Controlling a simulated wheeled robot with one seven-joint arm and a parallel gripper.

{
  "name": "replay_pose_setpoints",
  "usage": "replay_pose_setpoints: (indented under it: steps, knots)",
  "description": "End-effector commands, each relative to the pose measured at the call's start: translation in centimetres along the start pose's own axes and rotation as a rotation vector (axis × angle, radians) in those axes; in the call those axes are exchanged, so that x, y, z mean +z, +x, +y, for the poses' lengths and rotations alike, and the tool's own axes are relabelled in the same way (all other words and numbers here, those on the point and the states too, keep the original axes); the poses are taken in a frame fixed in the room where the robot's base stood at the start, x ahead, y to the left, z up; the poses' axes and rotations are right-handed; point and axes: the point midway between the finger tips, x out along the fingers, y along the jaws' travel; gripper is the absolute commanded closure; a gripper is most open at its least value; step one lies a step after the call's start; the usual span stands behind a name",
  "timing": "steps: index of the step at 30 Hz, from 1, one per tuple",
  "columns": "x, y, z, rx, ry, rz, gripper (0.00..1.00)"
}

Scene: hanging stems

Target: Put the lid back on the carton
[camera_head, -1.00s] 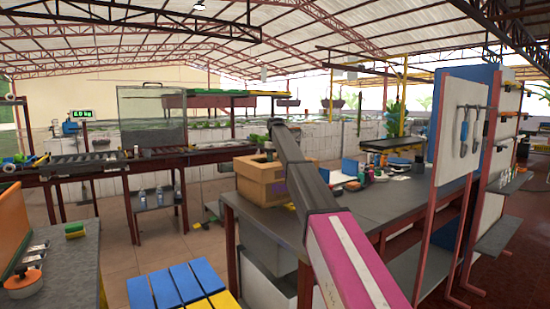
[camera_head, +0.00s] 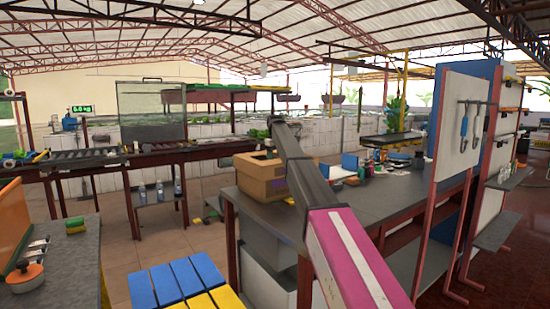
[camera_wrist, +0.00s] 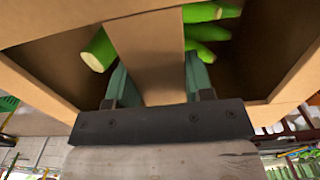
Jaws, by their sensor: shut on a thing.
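The brown cardboard carton (camera_head: 258,187) stands on the grey bench, partly hidden by my arm. In the wrist view, a brown cardboard frame (camera_wrist: 40,85) with a strip across its middle fills the picture; I take it to be the lid. My gripper (camera_wrist: 155,72) is shut on that middle strip, one green finger on each side. Green fruit (camera_wrist: 100,50) shows through the dark openings beside the strip. Whether the lid rests on the carton or hangs above it I cannot tell. In the head view, my gripper is hidden behind my arm.
The grey bench top (camera_head: 365,205) is largely clear right of the carton, with small bottles and boxes toward its back. A white tool panel (camera_head: 463,125) stands at the right. A blue and yellow slatted surface (camera_head: 180,282) is in front, left of the bench.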

Motion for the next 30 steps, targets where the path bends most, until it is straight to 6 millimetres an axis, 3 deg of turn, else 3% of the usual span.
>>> replay_pose_setpoints:
  steps: [6, 7, 9, 10, 22, 30]
  knots:
    - [0.0, 0.3, 0.0, 0.0, 0.0, 0.0, 0.88]
    - [0.0, 0.4, 0.0, 0.0, 0.0, 0.0, 0.49]
    - [0.0, 0.3, 0.0, 0.0, 0.0, 0.001, 0.27]
    - [0.0, 0.3, 0.0, 0.0, 0.0, 0.0, 0.23]
    - [-0.1, -0.1, 0.1, 0.0, 0.0, 0.001, 0.23]
    - [-1.0, -3.5, 0.3, 0.001, 0.002, 0.001, 0.23]
